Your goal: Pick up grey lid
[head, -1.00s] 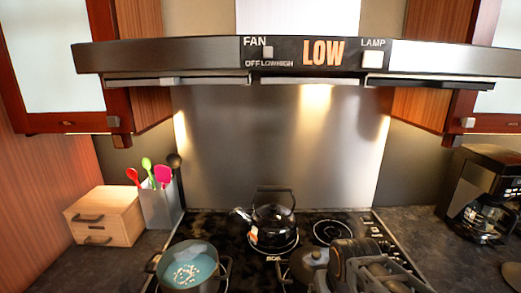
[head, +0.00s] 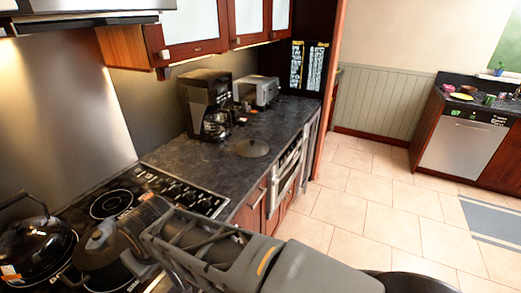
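A round dark grey lid (head: 252,148) with a small knob lies flat on the dark countertop, right of the stove, in the head view. A grey pot (head: 98,248) that looks lidded stands on the stove at the lower left, partly hidden by my arm. My gripper (head: 128,228) is at the end of my arm, over or beside this pot. It is well left of and nearer than the lid on the counter. Its fingertips are hidden, so I cannot tell whether it is open or shut, or whether it touches the pot.
A black kettle (head: 32,247) stands at the far left of the stove. A coffee maker (head: 207,105) and a toaster-like appliance (head: 260,91) stand behind the lid. The counter (head: 195,172) around the lid is clear. Open tiled floor (head: 375,200) lies to the right.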

